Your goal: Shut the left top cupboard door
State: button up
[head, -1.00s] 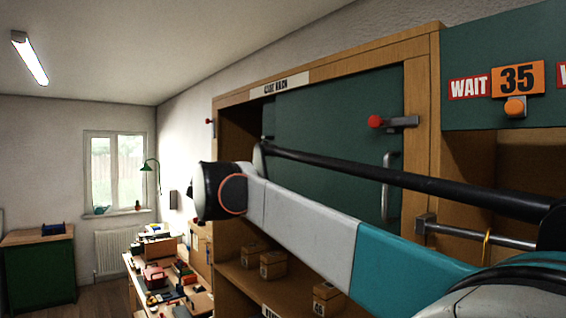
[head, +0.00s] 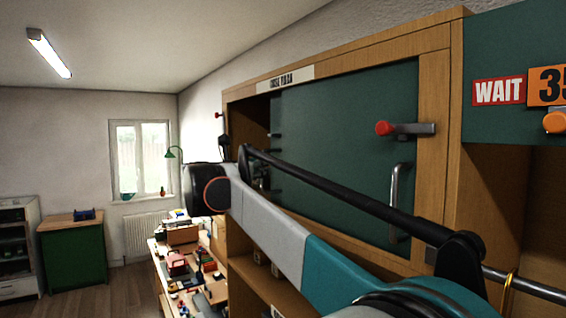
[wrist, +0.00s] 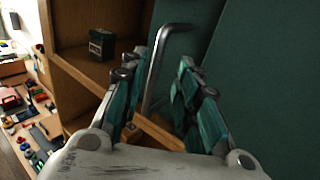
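The top cupboard (head: 443,120) has a wooden frame and a large dark green door panel (head: 340,130). This panel carries a bar handle (head: 397,203) and a red-knobbed latch (head: 385,128) on its right. Left of the panel the cupboard stands open and dark inside. In the wrist view a bent metal bar handle (wrist: 160,65) stands beside green panels (wrist: 262,60). My gripper (wrist: 155,85) is open, its teal fingers on either side of the handle's lower part. Whether they touch it I cannot tell. My arm hides most of the gripper in the head view.
A shelf with a small dark box (wrist: 102,43) lies left of the handle. A cluttered workbench (head: 165,262) is below at the left. Floor (head: 120,290) is clear beyond the bench.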

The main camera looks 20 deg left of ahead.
jog(key=w, duration=0.2)
jog(key=w+p, duration=0.1)
jog(key=w, duration=0.1)
jog(key=shift+a, duration=0.2)
jog(key=shift+w+d, duration=0.25)
jog(key=shift+d, duration=0.05)
jog(key=shift+a, duration=0.15)
grip_shut()
